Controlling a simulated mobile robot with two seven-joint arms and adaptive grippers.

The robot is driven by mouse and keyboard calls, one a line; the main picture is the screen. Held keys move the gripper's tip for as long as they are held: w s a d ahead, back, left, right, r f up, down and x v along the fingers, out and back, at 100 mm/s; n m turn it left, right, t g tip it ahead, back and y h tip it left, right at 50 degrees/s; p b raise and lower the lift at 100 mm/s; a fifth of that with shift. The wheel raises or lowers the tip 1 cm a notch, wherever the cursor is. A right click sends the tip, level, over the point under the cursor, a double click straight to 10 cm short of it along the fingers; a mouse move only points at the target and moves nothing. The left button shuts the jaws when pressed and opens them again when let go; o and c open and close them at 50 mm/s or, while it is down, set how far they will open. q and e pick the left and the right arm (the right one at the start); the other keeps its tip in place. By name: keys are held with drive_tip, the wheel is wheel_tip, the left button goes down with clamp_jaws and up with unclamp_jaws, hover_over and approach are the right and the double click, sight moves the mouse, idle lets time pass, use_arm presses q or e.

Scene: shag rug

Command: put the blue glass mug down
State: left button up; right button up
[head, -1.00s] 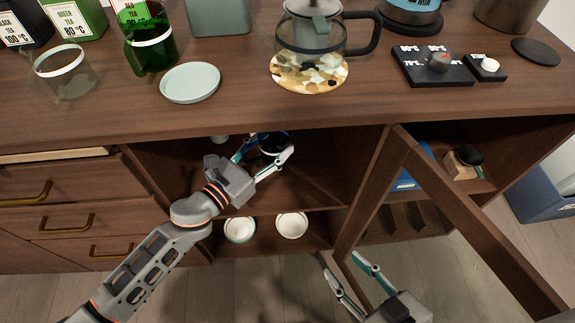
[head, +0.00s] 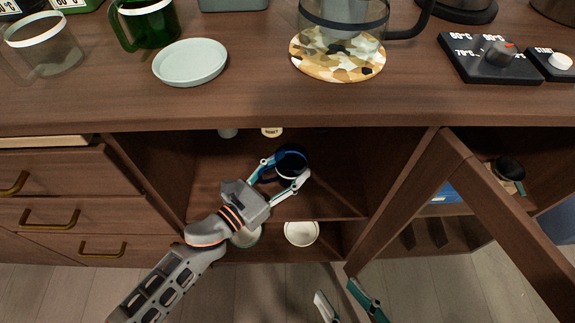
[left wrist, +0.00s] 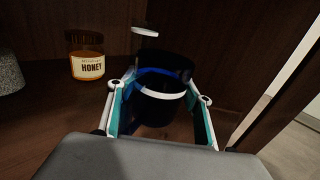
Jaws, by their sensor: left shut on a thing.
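The blue glass mug (head: 293,158), dark with a blue tint, is inside the open cabinet bay under the counter, above the middle shelf (head: 222,196). My left gripper (head: 284,170) reaches in and is shut on it, one finger at each side. In the left wrist view the mug (left wrist: 162,107) stands roughly upright between the fingers (left wrist: 158,94), with a pale band around it. I cannot tell whether its base touches the shelf. My right gripper (head: 346,302) is low at the bottom edge of the head view, fingers apart and empty.
A honey jar (left wrist: 86,55) stands left of the mug inside the cabinet. Two bowls, one a white bowl (head: 301,233), sit on the lower shelf. An open door frame (head: 505,215) juts out at right. The counter above holds a pale saucer (head: 190,62).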

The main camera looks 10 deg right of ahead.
use_arm(q)
drive_tip(key=shift+w+r, duration=0.1)
drive_tip(key=shift+r, duration=0.15)
drive_tip(key=shift+f, duration=0.35)
drive_tip(key=o, duration=1.3)
drive_tip(key=shift+r, duration=0.1)
use_arm(e)
drive_tip(key=shift+s+a+r, duration=0.1)
drive_tip(key=shift+a, duration=0.15)
use_arm(q)
drive_tip(key=shift+r, duration=0.25)
drive_tip(key=p+v, duration=0.1)
drive_tip(key=v, duration=1)
drive_tip(key=shift+f, duration=0.1)
drive_tip(key=shift+s+a, duration=0.4)
use_arm(e)
drive_tip(key=shift+w+d+r+n, duration=0.1)
drive_tip(key=shift+w+d+n, duration=0.15)
drive_tip(key=shift+d, duration=0.2)
drive_tip(key=shift+w+d+r+n, duration=0.1)
drive_tip(key=shift+d+n, duration=0.25)
drive_tip(key=shift+d, duration=0.1)
